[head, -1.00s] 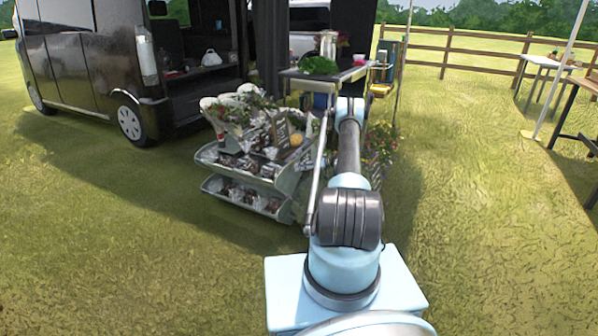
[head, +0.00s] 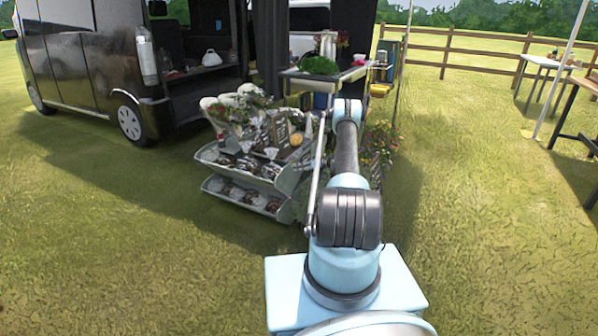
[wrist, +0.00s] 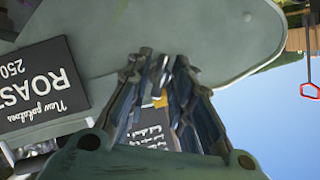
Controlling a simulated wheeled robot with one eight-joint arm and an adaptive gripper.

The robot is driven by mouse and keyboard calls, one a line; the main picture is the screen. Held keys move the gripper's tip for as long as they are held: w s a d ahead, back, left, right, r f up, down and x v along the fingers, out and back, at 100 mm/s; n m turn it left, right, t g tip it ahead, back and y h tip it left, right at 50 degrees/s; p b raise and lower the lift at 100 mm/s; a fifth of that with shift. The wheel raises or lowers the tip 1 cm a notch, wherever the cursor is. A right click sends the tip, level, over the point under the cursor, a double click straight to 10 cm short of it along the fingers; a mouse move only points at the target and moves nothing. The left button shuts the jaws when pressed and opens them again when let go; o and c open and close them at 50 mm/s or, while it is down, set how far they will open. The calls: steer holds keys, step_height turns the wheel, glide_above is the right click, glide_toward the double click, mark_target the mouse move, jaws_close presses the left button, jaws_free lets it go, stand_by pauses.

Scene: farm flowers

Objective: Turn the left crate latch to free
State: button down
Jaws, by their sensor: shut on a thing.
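My gripper (wrist: 157,72) shows in the wrist view with its two dark fingers drawn close together. A small pale grey piece (wrist: 158,66), which looks like the crate latch, sits between the fingertips. The fingers hide most of it, so I cannot tell its turn. A grey-green curved panel (wrist: 190,28), seemingly the crate side, lies right behind the fingertips. The tiered crate stand (head: 243,184) is left of my arm there.
A black price sign (wrist: 38,85) hangs upside down in the wrist view, left of the fingers. In the head view a table (head: 325,76) with greens stands behind the crate stand. A black van (head: 90,70) is at left. Open grass lies at front left and right.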

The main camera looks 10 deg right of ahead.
steer(key=shift+s+n+t+h, duration=0.1)
steer(key=shift+n+t+h, duration=0.8)
steer(key=shift+n, duration=0.9)
steer(key=c, duration=1.4)
jaws_free()
steer(key=shift+d, duration=0.1)
steer(key=v, duration=1.2)
steer(key=shift+s+f, duration=0.1)
steer(key=shift+f, duration=0.05)
